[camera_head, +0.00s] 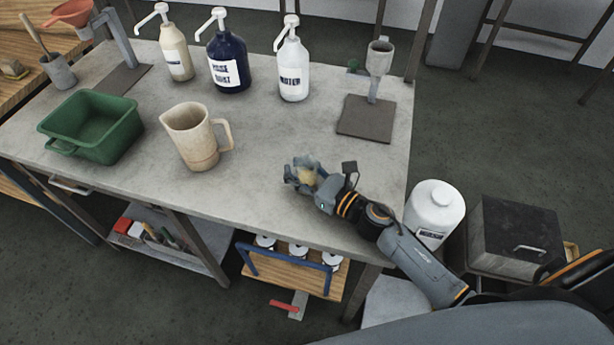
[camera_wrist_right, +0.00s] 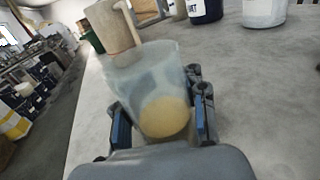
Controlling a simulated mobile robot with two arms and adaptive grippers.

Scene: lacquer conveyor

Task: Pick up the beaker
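A translucent beaker (camera_wrist_right: 150,75) with a pale yellow patch low in it is between the two fingers of my right gripper (camera_wrist_right: 162,125) in the right wrist view. The blue finger pads sit close on either side of it; I cannot tell whether both press on it. In the head view my right gripper (camera_head: 302,172) is low over the front right part of the table. The beaker (camera_head: 308,176) shows there only as a small pale yellow patch, mostly hidden by the fingers. My left gripper is not in view.
On the grey table (camera_head: 260,150) stand a beige pitcher (camera_head: 190,140), a green tub (camera_head: 92,125), several pump bottles along the back, including a dark blue one (camera_head: 228,60), and a stand with a grey cup (camera_head: 379,58). Bare tabletop lies between the pitcher and my right gripper.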

